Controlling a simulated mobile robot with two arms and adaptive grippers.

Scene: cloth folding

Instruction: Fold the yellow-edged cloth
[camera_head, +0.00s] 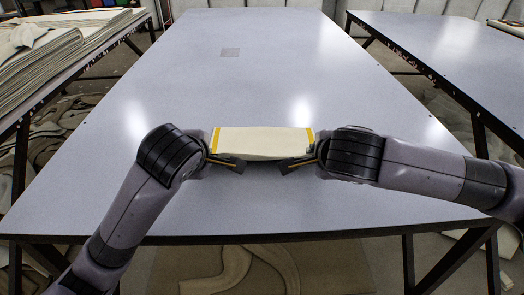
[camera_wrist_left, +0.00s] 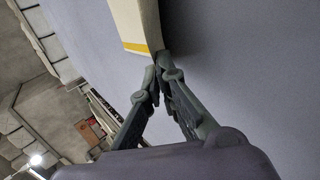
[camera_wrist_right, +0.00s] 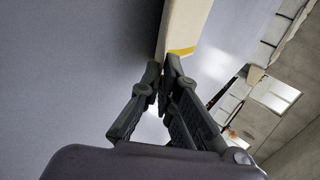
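The cream cloth (camera_head: 262,142) has a yellow band near its left and right ends and lies across the middle of the table (camera_head: 270,75). Its near edge looks slightly raised, with a dark shadow under it. My left gripper (camera_head: 240,164) is at its near left corner, and my right gripper (camera_head: 286,165) is at its near right corner. In the left wrist view the fingertips (camera_wrist_left: 157,66) come together at the edge of the cloth (camera_wrist_left: 138,22). In the right wrist view the fingertips (camera_wrist_right: 161,76) close on the edge of the cloth (camera_wrist_right: 184,25). The pinched fabric itself is mostly hidden.
The tabletop is otherwise clear around the cloth. A second table (camera_head: 450,50) stands at the right. Stacked cloths (camera_head: 75,50) lie on another table at the left. Loose cloths (camera_head: 235,268) lie on the floor.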

